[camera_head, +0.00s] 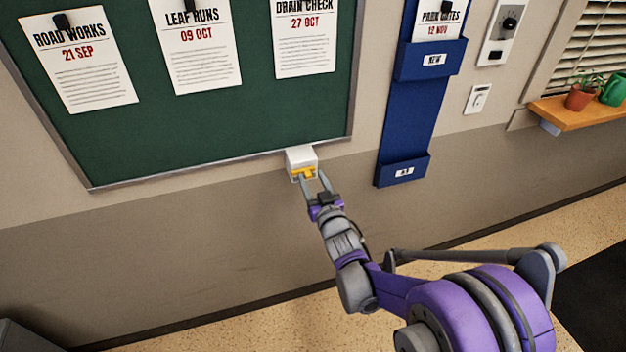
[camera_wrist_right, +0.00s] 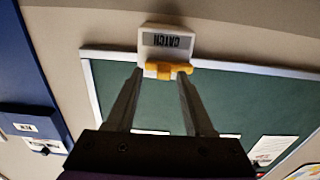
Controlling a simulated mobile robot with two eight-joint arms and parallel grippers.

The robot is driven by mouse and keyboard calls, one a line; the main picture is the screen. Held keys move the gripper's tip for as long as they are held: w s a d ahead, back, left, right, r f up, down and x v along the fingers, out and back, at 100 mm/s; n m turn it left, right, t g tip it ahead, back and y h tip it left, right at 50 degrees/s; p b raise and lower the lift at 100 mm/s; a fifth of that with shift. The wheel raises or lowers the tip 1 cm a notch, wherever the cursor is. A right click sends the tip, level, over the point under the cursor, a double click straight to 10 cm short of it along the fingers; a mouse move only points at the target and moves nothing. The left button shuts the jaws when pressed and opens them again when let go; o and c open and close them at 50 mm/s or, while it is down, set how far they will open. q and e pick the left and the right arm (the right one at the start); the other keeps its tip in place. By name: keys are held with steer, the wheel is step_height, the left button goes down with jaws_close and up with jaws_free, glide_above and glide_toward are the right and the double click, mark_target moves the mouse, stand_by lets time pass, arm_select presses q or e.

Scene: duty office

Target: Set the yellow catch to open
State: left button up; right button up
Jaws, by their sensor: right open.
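The yellow catch (camera_head: 303,172) is a small yellow lever on a white box (camera_head: 300,157) at the lower right edge of the green board. My left gripper is not in view.
The green board (camera_head: 200,120) with pinned notices hangs above and left of the catch. A blue wall rack (camera_head: 404,135) hangs to the right. A switch (camera_head: 478,99) and a wooden shelf (camera_head: 575,113) with a plant are further right. The wall below is bare.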

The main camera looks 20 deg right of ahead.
steer(key=s+b, duration=0.1)
steer(key=s, duration=0.9)
steer(key=shift+s+d, duration=0.2)
steer(key=shift+s, duration=0.1)
steer(key=s+f+g+p, duration=0.2)
steer(key=s+g, duration=0.4)
steer(key=s, duration=0.5)
steer(key=s+f+g+p, duration=0.2)
steer(key=s+g, duration=0.4)
steer(key=s, duration=0.6)
steer(key=shift+a+f+g+h, duration=0.25)
steer(key=shift+f+g+h, duration=0.05)
steer(key=shift+f, duration=0.15)
